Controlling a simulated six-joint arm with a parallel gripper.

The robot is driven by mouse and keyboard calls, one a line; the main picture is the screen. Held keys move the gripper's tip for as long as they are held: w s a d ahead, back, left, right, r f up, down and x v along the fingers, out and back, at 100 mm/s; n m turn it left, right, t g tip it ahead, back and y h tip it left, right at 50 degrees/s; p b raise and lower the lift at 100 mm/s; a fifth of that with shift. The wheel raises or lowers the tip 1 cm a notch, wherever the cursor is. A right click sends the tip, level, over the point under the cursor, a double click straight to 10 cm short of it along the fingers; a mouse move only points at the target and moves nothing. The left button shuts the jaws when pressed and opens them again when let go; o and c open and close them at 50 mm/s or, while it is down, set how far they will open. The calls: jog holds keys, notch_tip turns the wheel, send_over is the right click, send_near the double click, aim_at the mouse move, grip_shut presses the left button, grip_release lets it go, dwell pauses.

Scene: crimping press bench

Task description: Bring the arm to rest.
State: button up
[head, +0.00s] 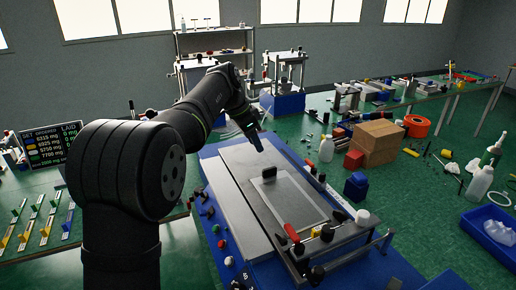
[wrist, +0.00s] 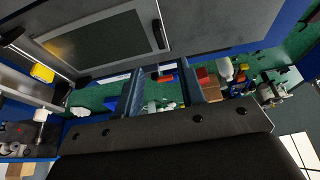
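My gripper (head: 256,141) hangs above the far part of the crimping press, a grey plate (head: 233,192) on a blue base. In the wrist view my gripper (wrist: 160,82) shows two blue-grey fingers spread apart with nothing held between them. In the head view the fingers are small, and I cannot tell their exact height over the plate. A lighter framed panel (head: 296,200) with a black knob (head: 269,174) lies on the press. A red-handled lever (head: 294,233) is at its near end.
White bottles (head: 479,183) and a blue tray (head: 492,232) are farther right. A display board (head: 50,145) stands at left. Some green bench top between them is bare.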

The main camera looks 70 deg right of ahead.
aim_at(268, 169)
dwell(0.3)
jog(key=x, duration=1.2)
jog(key=shift+w+a+f, duration=0.1)
notch_tip(268, 169, up, 2)
jog(key=shift+r, duration=0.95)
